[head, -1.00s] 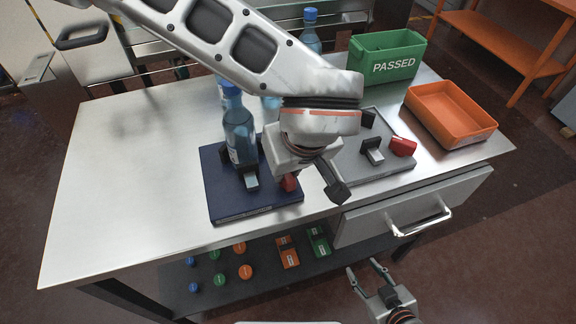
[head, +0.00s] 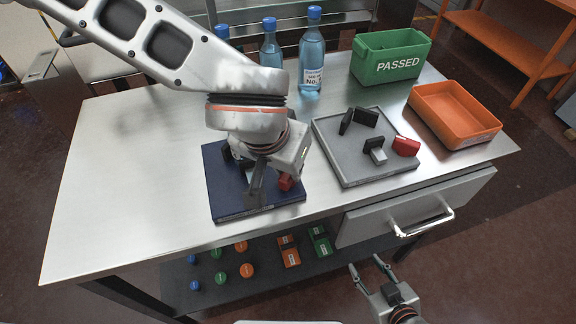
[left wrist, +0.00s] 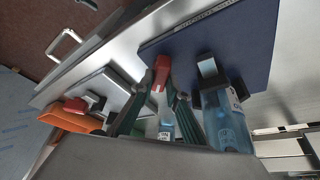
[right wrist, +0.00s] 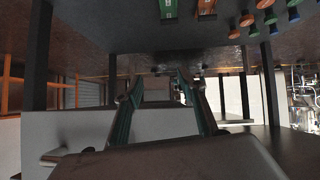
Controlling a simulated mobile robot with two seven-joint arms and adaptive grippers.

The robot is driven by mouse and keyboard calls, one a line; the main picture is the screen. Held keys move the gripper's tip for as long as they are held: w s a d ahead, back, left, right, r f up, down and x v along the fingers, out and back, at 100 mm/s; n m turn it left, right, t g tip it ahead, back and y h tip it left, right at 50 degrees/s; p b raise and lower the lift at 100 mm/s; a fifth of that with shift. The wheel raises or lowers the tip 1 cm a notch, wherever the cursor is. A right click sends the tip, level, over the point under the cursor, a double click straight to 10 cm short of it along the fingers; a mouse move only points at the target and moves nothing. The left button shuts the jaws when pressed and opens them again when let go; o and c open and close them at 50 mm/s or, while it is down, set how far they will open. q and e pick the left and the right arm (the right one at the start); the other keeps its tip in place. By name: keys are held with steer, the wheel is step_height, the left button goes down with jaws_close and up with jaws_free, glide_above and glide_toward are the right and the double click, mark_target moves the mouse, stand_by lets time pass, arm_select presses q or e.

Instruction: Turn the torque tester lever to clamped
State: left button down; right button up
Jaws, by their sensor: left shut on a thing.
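A dark blue fixture plate (head: 228,203) lies on the bench with a small red lever (head: 286,182) on its right side. My left gripper (head: 277,177) reaches down over the plate from the upper left. In the left wrist view its two fingers close around the red lever (left wrist: 160,72). A blue bottle (left wrist: 228,125) stands beside a black and grey clamp (left wrist: 211,75) on this plate; my left arm hides it in the head view. My right gripper (head: 368,272) is open and empty, low in front of the bench.
A grey fixture plate (head: 365,172) with another red lever (head: 405,146) lies to the right. Bottles (head: 312,65) stand at the back. A green PASSED bin (head: 385,70) and an orange tray (head: 455,140) sit at the right. The bench's left half (head: 120,190) is clear.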

arm_select(q)
steer(key=shift+m, duration=0.4)
steer(key=c, duration=2)
jaws_free()
steer(key=shift+o, duration=0.2)
steer(key=v, duration=1.2)
steer(key=shift+a, duration=0.2)
